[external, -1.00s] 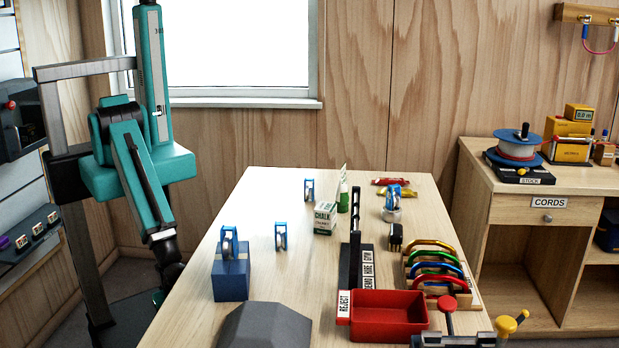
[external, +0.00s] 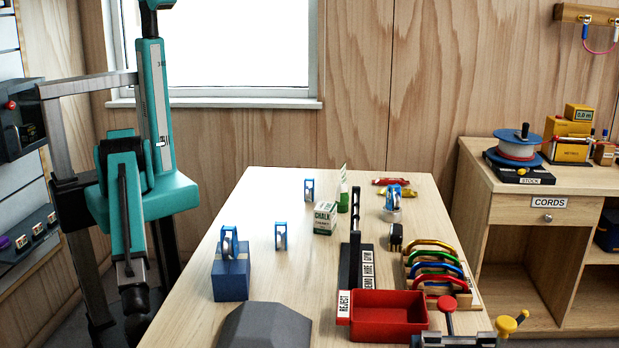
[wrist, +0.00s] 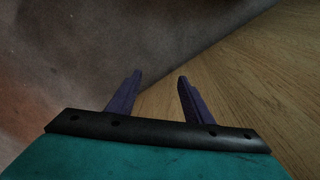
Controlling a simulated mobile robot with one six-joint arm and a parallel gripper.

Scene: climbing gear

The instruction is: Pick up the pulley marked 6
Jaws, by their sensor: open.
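Several blue pulleys show in the external view, and no number on them can be read. One pulley (external: 309,190) stands at the back of the table, and another pulley (external: 281,237) stands nearer on the bare top. A third pulley (external: 229,243) is on a blue box (external: 231,277) at the left. A further pulley (external: 394,193) is on a small pale round stand at the right. I cannot tell which is marked 6. My gripper (wrist: 160,76) is open and empty in the wrist view. Its fingers are not clear in the external view, where my arm hangs left of the table.
The wooden table (external: 255,200) also holds a chalk box (external: 324,218), a green bottle (external: 343,198), a black labelled rack (external: 355,265), a red tray (external: 388,315), a rack of coloured carabiners (external: 436,270) and a dark grey block (external: 264,328). The left middle of the top is mostly clear.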

